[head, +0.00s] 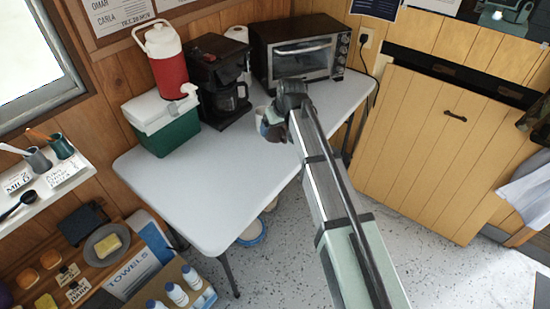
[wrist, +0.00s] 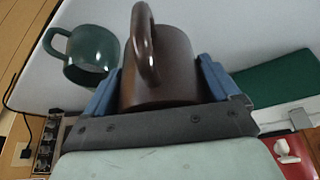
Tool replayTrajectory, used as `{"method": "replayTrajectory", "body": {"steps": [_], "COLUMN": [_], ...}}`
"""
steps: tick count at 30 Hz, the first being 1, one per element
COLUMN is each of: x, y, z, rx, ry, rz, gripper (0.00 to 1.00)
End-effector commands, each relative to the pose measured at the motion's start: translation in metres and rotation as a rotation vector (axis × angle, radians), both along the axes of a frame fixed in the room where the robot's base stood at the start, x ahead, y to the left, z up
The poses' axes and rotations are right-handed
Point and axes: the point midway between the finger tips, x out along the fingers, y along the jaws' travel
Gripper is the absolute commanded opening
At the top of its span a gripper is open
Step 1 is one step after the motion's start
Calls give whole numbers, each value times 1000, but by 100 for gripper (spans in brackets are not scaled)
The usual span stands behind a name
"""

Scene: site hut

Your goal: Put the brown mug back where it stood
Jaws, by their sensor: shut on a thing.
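The brown mug (wrist: 175,65) is between the blue finger pads of my gripper (wrist: 160,82) in the wrist view, its handle facing the camera. A dark green mug (wrist: 92,48) stands on the white table beside it, apart from the left finger. In the head view my gripper (head: 272,124) is over the back part of the white table (head: 205,180), in front of the toaster oven. The arm and fingers largely hide the brown mug there. I cannot tell whether the mug touches the table.
A toaster oven (head: 302,60), a black coffee maker (head: 222,88), a green cooler (head: 160,124) and a red drinks jug (head: 165,55) line the back of the table. The table's left and front parts are clear. A shelf with cups (head: 61,146) is at far left.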

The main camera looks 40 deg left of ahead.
Motion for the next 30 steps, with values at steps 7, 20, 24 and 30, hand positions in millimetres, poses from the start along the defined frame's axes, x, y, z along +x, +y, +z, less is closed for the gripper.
{"method": "replayTrajectory", "body": {"steps": [7, 20, 24, 30], "x": [-4, -5, -4, -5], "y": [-1, -1, -1, -1], "z": [-4, -58, -67, -85], "rx": [-18, -20, -19, -20], "ry": [2, 1, 0, 1], "rz": [51, 57, 57, 57], "gripper": [33, 33, 33, 33]}}
